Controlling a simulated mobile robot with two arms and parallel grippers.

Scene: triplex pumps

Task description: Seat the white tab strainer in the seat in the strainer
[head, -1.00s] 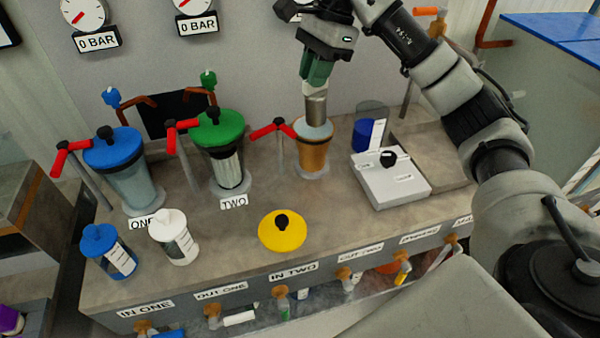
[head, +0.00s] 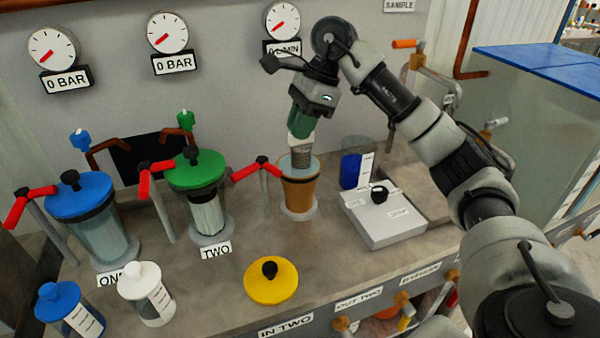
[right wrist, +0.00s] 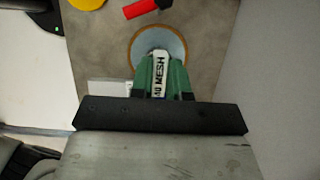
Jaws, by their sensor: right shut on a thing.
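My right gripper (head: 301,136) points down, its green fingers shut on the white tab strainer. The strainer (head: 301,157) is a grey mesh cylinder below the fingers. In the right wrist view its white tab (right wrist: 159,75), with "MESH" lettering, shows between the fingers (right wrist: 162,82). The seat inside is hidden. The housing's round mouth also shows in the right wrist view (right wrist: 140,45). My left gripper is out of view.
A loose yellow lid (head: 271,284) lies in front. A red-handled valve (head: 257,168) stands just left of the housing, and a grey-white box (head: 384,218) on its right. Blue-lidded (head: 88,215) and green-lidded (head: 205,195) housings stand farther left. White (head: 147,295) and blue (head: 70,308) jars are at front left.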

